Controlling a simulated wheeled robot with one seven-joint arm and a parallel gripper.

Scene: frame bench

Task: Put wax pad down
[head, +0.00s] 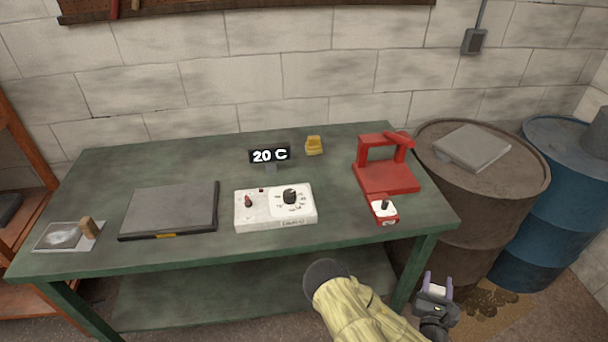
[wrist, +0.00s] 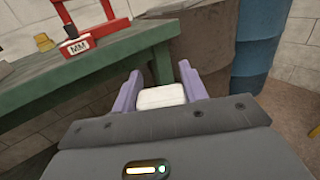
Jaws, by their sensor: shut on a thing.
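My gripper (head: 436,284) is off the right front corner of the green bench (head: 135,262), in front of the brown drum. Its purple fingers are shut on a small white pad (wrist: 162,97), which I take to be the wax pad. The pad sits between the two fingers in the wrist view, held clear of the bench and drum. It also shows as a small pale patch between the fingers in the head view (head: 436,289).
On the bench are a photo plate (head: 62,236), a dark flat plate (head: 170,208), a white dial box (head: 274,222), a 20 C display (head: 269,155), a yellow block (head: 313,145) and a red press (head: 386,179). Drums (head: 480,200) (head: 560,150) stand right. The bench's front right is partly clear.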

